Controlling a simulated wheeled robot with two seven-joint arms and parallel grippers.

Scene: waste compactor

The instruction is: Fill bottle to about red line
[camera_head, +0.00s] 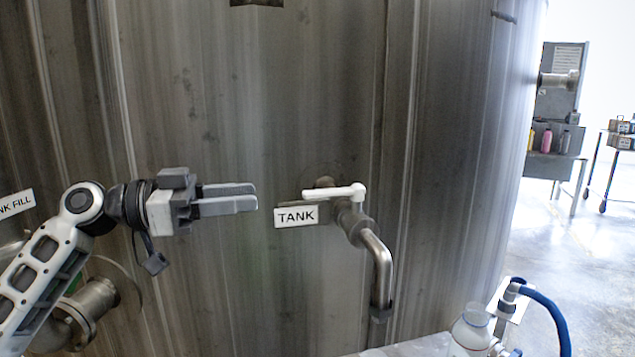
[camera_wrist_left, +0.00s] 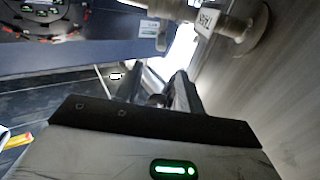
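A clear bottle (camera_head: 472,326) stands on a pale surface at the bottom right of the head view, its lower part cut off. I cannot make out a red line on it. A metal tap with a bent spout (camera_head: 380,265) comes out of the tank wall, with a white lever handle (camera_head: 337,193) lying level above it. The bottle is to the right of the spout, apart from it. My left gripper (camera_head: 257,197) is to the left of the handle, apart from it, with its fingers apart and empty. It also shows in the wrist view (camera_wrist_left: 163,78). My right gripper is not in view.
A blue hose (camera_head: 551,310) stands right of the bottle. The big steel tank (camera_head: 250,100) fills the background. Open floor (camera_head: 560,240) is at the right.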

